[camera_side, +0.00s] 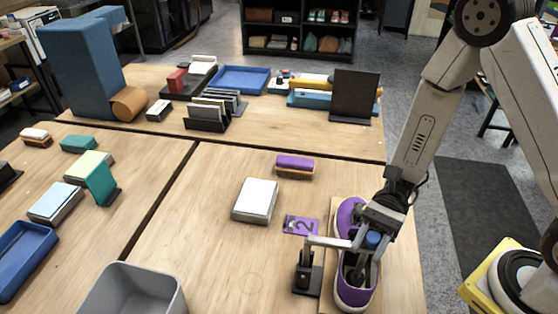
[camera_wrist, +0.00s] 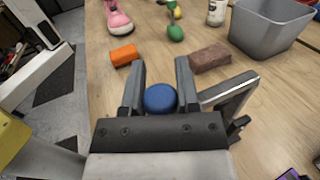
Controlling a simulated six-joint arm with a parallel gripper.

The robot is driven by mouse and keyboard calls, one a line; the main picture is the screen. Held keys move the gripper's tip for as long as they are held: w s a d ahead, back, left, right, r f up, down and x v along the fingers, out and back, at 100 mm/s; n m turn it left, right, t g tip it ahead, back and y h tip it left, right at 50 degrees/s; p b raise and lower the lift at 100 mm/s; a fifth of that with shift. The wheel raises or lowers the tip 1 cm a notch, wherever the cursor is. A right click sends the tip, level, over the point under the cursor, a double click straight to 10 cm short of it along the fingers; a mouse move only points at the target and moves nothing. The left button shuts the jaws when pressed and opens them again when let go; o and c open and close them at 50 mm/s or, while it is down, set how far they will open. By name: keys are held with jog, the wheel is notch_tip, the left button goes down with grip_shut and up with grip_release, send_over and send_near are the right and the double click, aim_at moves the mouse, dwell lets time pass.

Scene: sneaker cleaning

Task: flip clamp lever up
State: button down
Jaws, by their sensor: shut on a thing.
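A purple sneaker with a white sole (camera_side: 343,222) lies on the right of the table in the side view. A toggle clamp with a dark base (camera_side: 303,278) stands at its left. The clamp's grey metal arm (camera_side: 328,242) extends level over the shoe, and it also shows in the wrist view (camera_wrist: 228,92). A blue knob (camera_side: 372,239) is above the shoe near the arm's end. My gripper (camera_side: 373,232) is shut on this knob. In the wrist view the blue knob (camera_wrist: 160,98) sits between my two fingers. My gripper partly hides the shoe and the clamp.
A purple card marked 2 (camera_side: 301,225), a white block (camera_side: 255,200) and a purple-topped brush (camera_side: 295,167) lie left of the shoe. A grey bin (camera_side: 130,290) is at front left. In the wrist view an orange block (camera_wrist: 124,55) and a brown block (camera_wrist: 210,58) lie beyond my fingers.

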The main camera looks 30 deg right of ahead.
jog(key=shift+w+a+r, duration=0.1)
jog(key=shift+w+r, duration=0.05)
jog(key=w+a+m+g+h, duration=0.1)
jog(key=w+a+m+h, duration=0.4)
jog(key=w+a+m, duration=0.6)
jog(key=shift+w+a+f+g+h, duration=0.3)
jog(key=shift+w+a+h, duration=0.1)
jog(key=shift+w+a, duration=1.25)
jog(key=shift+c, duration=1.8)
grip_release()
jog(key=shift+w+r, duration=0.1)
